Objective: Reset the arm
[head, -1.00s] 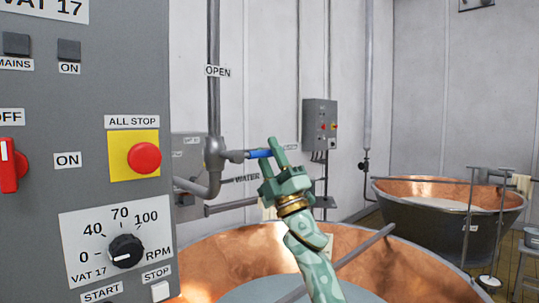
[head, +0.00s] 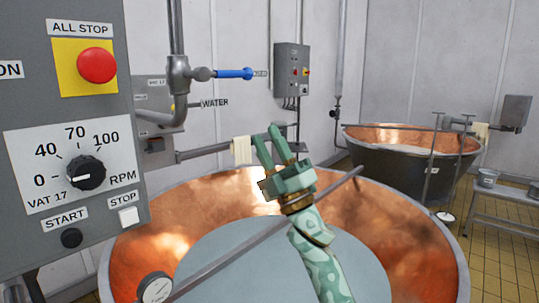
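My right gripper (head: 266,137) is raised in front of the near copper vat (head: 420,255), with its green arm coming up from the bottom. Its two fingers point up and stand apart with nothing between them. The blue valve handle (head: 235,73) on the grey pipe is above and left of the fingertips, clear of them. The handle lies about level and points right. My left gripper is not in view.
The grey control panel (head: 105,160) with the red all-stop button (head: 97,65) fills the left side. A bar (head: 270,232) crosses the near vat, and a gauge (head: 155,288) sits at its front rim. A second copper vat (head: 410,160) stands behind right.

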